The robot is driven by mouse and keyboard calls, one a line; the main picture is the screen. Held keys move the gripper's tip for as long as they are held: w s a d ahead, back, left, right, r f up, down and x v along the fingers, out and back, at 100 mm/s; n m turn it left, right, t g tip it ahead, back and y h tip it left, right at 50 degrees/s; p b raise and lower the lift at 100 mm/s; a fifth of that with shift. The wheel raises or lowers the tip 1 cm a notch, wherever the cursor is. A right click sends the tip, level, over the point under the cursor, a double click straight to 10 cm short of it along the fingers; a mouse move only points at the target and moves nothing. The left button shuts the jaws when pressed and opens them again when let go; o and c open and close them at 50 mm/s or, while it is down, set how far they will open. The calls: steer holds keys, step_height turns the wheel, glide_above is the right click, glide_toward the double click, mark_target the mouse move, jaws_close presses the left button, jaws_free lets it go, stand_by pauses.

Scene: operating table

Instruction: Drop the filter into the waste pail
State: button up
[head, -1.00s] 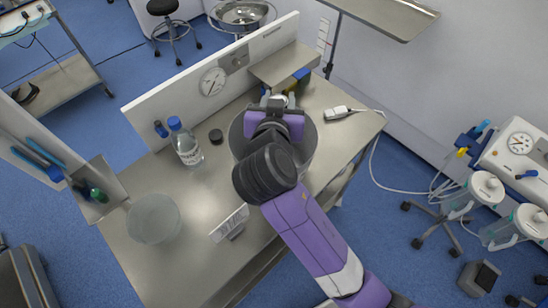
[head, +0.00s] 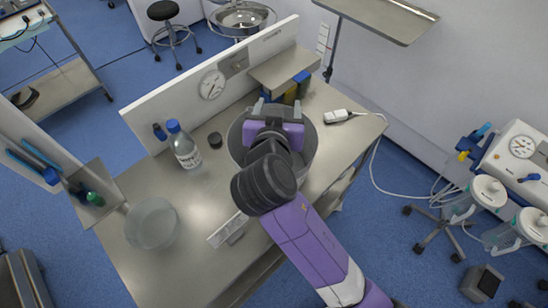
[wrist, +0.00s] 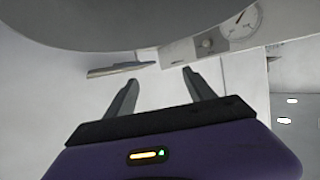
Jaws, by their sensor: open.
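The waste pail appears to be the grey round container (head: 312,150) on the steel table, largely hidden behind my arm. My gripper (head: 279,107) is over its far side, with its fingers spread and nothing visible between them. The wrist view shows the open, empty fingers (wrist: 160,77) too, with a large grey curved surface across the top that may be the pail. I cannot make out the filter in either current view. The inside of the pail is mostly blocked by my gripper and arm.
On the table (head: 190,240) stand a blue-capped bottle (head: 184,148), a dark round cap (head: 215,140), a clear bowl (head: 151,223) and a white label stand (head: 229,230). A raised shelf (head: 285,70) stands behind the pail.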

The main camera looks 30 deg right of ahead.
steer(key=b+v, duration=0.1)
steer(key=v, duration=0.6)
stand_by(0.3)
steer(key=w+a+r+n+t+y, duration=0.3)
steer(key=a+n, duration=0.1)
steer(key=a, duration=0.1)
steer(key=s+a+f+n+t+y, duration=0.2)
steer(key=s+a+f+n+y, duration=0.1)
steer(key=s+n+y, duration=0.25)
steer(key=s+d+f+m, duration=0.1)
steer(key=s+d+f, duration=0.1)
steer(key=s, duration=0.7)
steer(key=s+d+f+m+g, duration=0.1)
steer(key=s+d+f, duration=0.2)
steer(key=s, duration=0.6)
steer(key=s+d+f+m+g+h, duration=0.1)
steer(key=s+d, duration=0.4)
steer(key=s, duration=0.5)
steer(key=shift+d+f, duration=0.3)
steer(key=shift+f, duration=0.35)
